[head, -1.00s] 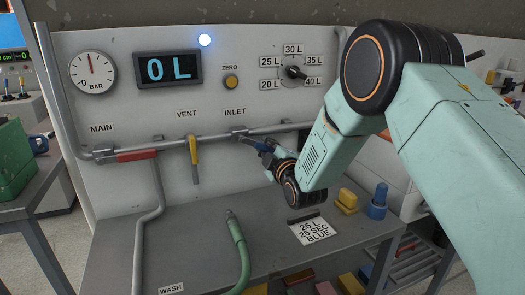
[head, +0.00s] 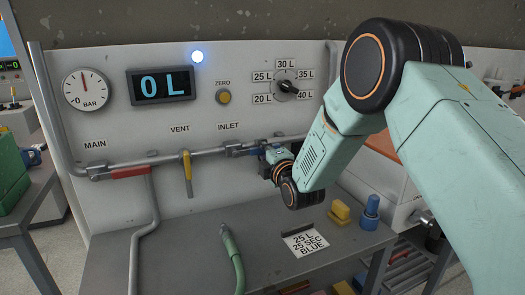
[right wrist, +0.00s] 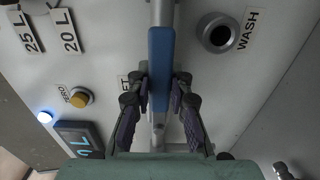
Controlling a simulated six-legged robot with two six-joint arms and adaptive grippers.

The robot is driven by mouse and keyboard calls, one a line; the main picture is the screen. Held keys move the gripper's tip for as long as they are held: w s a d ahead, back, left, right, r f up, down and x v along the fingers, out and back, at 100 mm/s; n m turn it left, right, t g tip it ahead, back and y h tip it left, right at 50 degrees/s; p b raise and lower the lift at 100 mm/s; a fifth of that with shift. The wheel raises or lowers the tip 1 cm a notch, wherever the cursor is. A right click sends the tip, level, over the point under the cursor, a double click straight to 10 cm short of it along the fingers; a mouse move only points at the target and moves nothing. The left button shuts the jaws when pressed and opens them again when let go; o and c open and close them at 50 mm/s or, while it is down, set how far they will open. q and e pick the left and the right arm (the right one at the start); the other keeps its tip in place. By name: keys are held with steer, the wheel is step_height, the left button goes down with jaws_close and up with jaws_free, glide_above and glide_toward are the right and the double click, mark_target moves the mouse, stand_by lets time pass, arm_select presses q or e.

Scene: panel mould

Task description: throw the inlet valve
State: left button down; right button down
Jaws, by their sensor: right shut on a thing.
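The inlet valve's blue handle (head: 238,152) is on the pipe below the INLET label, largely hidden by my gripper in the head view. In the right wrist view the blue handle (right wrist: 160,50) lies lengthwise along the pipe. My right gripper (head: 262,152) is at the handle. In the right wrist view its two dark fingers (right wrist: 161,88) are closed on the handle, one on each side. My left gripper is not in view.
The yellow vent handle (head: 187,174) hangs down from the pipe. The red main handle (head: 129,172) lies along it. The display (head: 161,85) reads 0 L. A green hose (head: 233,255), a card (head: 306,241) and yellow and blue blocks are on the bench below.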

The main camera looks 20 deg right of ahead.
steer(key=shift+w+r, duration=0.1)
steer(key=shift+r, duration=0.25)
steer(key=c, duration=1.2)
jaws_free()
steer(key=shift+f, duration=0.15)
steer(key=shift+f, duration=0.1)
steer(key=s, duration=1.2)
steer(key=shift+d, duration=0.2)
steer(key=shift+s, duration=0.1)
